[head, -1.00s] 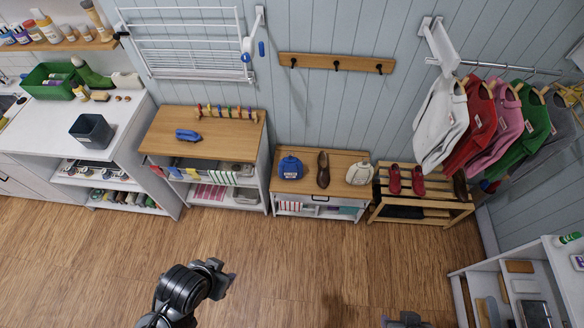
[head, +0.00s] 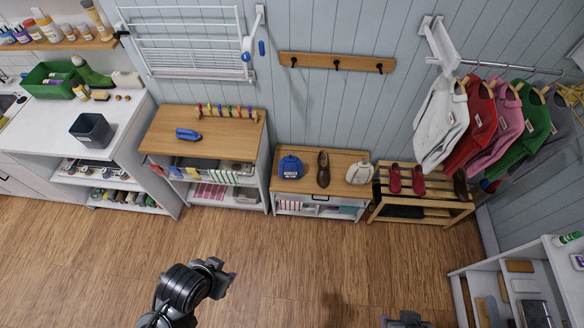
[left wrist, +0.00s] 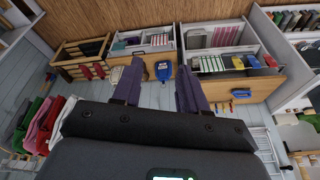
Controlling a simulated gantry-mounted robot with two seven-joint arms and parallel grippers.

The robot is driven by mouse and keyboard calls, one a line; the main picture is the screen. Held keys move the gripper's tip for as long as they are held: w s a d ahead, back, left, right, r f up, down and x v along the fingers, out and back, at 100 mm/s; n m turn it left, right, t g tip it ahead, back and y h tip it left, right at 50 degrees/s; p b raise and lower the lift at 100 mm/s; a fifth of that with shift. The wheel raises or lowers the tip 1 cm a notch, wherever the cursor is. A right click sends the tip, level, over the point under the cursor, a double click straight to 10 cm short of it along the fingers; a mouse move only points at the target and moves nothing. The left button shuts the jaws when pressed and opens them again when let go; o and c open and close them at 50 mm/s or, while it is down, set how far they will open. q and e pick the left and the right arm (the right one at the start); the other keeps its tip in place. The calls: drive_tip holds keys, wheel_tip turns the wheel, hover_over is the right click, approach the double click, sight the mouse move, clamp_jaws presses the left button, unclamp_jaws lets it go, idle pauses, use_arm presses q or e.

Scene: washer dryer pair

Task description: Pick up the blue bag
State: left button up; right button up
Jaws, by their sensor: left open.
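The blue bag (head: 291,167), with a white label, stands on the left part of the low wooden-topped bench (head: 340,160) against the wall. My left gripper (head: 224,279) is over the open floor in front of the furniture, well apart from the bag. In the left wrist view its two purple fingers (left wrist: 160,72) are spread and empty. The blue bag (left wrist: 163,70) shows in the gap between them, farther off. A dark grey part of mine shows at the bottom edge of the head view, but no right gripper fingers can be made out.
A brown shoe (head: 323,170) stands right of the bag, with a white bag (head: 358,174) beyond it. A taller cabinet (head: 164,136) with a blue iron (head: 188,135) is to the left. A slatted shoe rack (head: 440,190) is to the right. The floor (head: 100,260) is clear.

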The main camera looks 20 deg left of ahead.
use_arm(q)
drive_tip(key=shift+o, duration=0.3)
drive_tip(key=o, duration=1)
